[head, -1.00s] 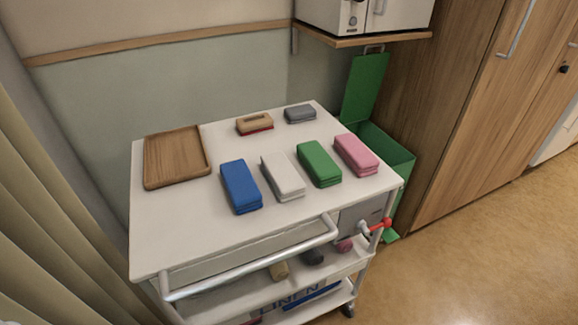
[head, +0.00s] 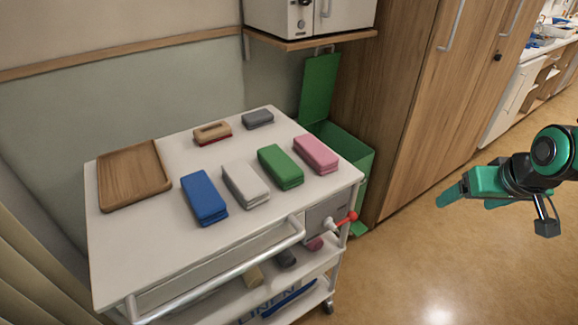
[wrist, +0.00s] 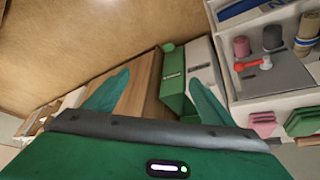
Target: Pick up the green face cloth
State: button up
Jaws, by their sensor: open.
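The green face cloth (head: 281,167) lies folded on the white trolley top (head: 130,245), between the white cloth (head: 245,184) and the pink cloth (head: 316,154). In the wrist view a green folded edge (wrist: 303,121) shows at the right, beside a pink one. My gripper (head: 449,194) is out over the floor to the right of the trolley, well apart from the cloth. In the wrist view its two green fingers (wrist: 158,80) are spread, with nothing held between them.
A blue cloth (head: 204,198), a wooden tray (head: 134,175), a brush-like block (head: 212,132) and a grey block (head: 258,119) share the trolley top. A red-ended handle (head: 345,219) sticks out at its right side. An open-lidded green bin (head: 350,146) stands behind; wooden cupboards (head: 430,110) stand right.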

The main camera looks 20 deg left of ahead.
jog(key=w+a+n+t+y, duration=0.2)
jog(key=w+a+n+y, duration=0.15)
jog(key=a, duration=1.15)
jog(key=n+y, duration=0.4)
jog(key=y, duration=0.1)
send_near(282, 161)
jog(key=shift+w+d+f, duration=0.1)
jog(key=shift+f, duration=0.4)
jog(key=x, duration=0.4)
jog(key=shift+a+r+x, duration=0.15)
jog(key=shift+x, duration=1.5)
jog(key=shift+a+r+x, duration=0.15)
jog(key=shift+x, duration=1.45)
jog(key=shift+c, duration=0.7)
jog(key=c, duration=1)
jog(key=shift+c, duration=0.2)
